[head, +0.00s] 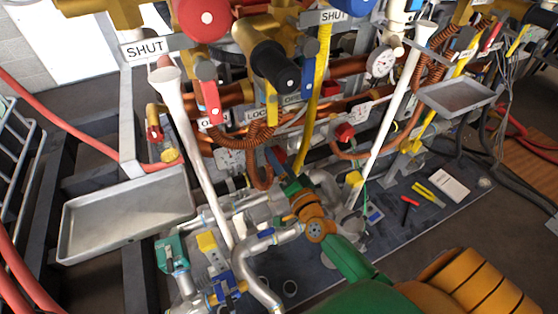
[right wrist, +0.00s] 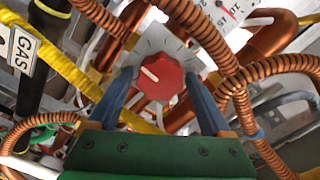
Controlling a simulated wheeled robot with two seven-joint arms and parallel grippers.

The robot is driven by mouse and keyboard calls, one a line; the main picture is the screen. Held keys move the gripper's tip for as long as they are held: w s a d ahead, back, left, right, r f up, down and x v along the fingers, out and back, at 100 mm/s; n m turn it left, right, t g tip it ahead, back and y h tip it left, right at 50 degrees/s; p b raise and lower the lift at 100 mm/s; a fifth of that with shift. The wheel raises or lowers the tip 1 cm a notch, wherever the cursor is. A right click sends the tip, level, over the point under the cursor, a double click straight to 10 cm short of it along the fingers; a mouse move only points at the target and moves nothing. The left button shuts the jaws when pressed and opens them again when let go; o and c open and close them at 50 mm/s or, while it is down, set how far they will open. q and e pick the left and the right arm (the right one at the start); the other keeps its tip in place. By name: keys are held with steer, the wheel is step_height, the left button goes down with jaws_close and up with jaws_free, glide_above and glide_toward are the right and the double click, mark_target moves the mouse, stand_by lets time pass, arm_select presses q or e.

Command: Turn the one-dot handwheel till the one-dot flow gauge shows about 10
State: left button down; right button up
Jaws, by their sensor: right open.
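My right gripper (head: 276,158) reaches up and left among the copper pipes in the head view. In the right wrist view its two blue fingers (right wrist: 160,92) are apart, on either side of a red knob (right wrist: 160,76) with a white line, in front of a grey plate. I cannot tell whether they touch it. I cannot make out a one-dot mark on this knob. A white gauge (right wrist: 226,12) is cut off at the top of the wrist view. White gauges (head: 382,62) and (head: 228,160) show in the head view, too small to read. My left gripper is not in view.
Ribbed copper hoses (right wrist: 240,85) and a yellow pipe (right wrist: 60,65) crowd the gripper. A red round cap (head: 203,17) and a black cylinder (head: 270,65) stand above it. Metal trays (head: 125,212) and (head: 458,95) lie at the sides. Tools lie on the dark mat (head: 385,225).

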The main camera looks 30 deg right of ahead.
steer(key=s, duration=0.7)
steer(key=shift+a, duration=0.2)
